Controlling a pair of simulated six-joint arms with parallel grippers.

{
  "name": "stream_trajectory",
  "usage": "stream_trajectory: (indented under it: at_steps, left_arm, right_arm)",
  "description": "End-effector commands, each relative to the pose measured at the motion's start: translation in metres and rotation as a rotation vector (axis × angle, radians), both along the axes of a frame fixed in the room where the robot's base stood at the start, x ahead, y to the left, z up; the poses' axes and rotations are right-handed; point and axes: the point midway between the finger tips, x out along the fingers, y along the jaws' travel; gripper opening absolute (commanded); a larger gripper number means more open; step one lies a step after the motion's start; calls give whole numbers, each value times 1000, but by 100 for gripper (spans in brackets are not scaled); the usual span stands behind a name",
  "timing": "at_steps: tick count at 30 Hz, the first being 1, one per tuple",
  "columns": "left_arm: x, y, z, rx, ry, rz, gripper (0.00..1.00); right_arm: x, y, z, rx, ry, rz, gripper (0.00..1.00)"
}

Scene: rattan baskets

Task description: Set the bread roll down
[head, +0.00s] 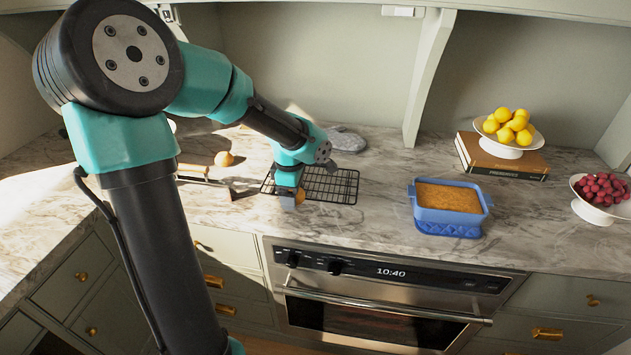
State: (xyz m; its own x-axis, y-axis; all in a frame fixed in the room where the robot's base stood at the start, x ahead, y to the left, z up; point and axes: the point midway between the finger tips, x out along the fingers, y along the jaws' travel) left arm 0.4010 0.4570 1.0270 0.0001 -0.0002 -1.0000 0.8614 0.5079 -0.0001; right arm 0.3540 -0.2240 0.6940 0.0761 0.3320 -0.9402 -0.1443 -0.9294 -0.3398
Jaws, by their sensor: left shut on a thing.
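My left arm reaches across the counter from the left. My left gripper (290,200) is low over the left part of a black wire rack (335,186). It is shut on a small orange-brown thing, the bread roll (300,197), which is mostly hidden by the fingers. I cannot tell whether the roll touches the rack. A similar small round brown thing (224,158) lies on the counter to the left, behind the gripper. My right gripper is not in view.
A blue dish with a brown filling (450,229) stands right of the rack. A white bowl of lemons (510,150) rests on books (500,160); a bowl of red fruit (600,213) is at far right. A grey mitt (345,139) lies behind the rack. A flat-bladed tool (205,182) lies left.

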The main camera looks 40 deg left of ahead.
Motion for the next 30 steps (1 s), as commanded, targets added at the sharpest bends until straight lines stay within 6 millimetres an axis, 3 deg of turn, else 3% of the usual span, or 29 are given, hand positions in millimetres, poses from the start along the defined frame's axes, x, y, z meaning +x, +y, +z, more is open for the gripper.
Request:
stream_trajectory:
  at_steps: [8,24,30]
  left_arm:
    - [11,12,-2,1,-1,1,56]
    - [84,95,-13,0,0,2,56]
    - [103,117,-15,0,0,0,56]
  right_arm:
    - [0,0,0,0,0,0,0]
    - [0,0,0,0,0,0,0]
    - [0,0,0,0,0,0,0]
